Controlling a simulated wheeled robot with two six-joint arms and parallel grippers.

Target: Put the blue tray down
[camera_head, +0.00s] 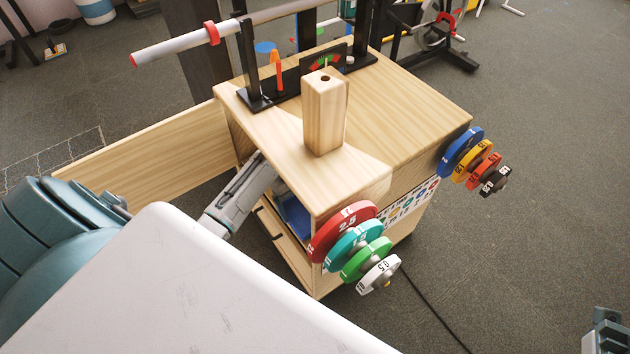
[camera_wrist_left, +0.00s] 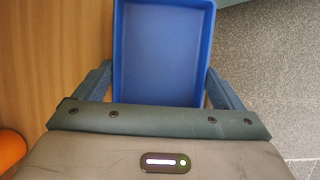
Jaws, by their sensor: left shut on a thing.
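The blue tray (camera_head: 293,214) shows only in part in the head view, in the opening under the wooden top. In the left wrist view the empty tray (camera_wrist_left: 163,50) lies between the two fingers of my left gripper (camera_wrist_left: 160,88). That gripper is shut on the tray, with a finger along each side. In the head view my left gripper (camera_head: 262,172) reaches under the edge of the wooden top, and its tips are hidden. Whether the tray touches a surface below is hidden. A part of my right gripper (camera_head: 606,332) shows at the bottom right corner; its jaws are unclear.
The wooden cabinet (camera_head: 420,100) carries a wooden block (camera_head: 325,115) and a black stand with a bar (camera_head: 180,46). Colored weight plates stick out at the front (camera_head: 342,230) and right (camera_head: 460,150). A wooden panel (camera_head: 150,155) stands at left. An orange object (camera_wrist_left: 10,150) shows in the wrist view.

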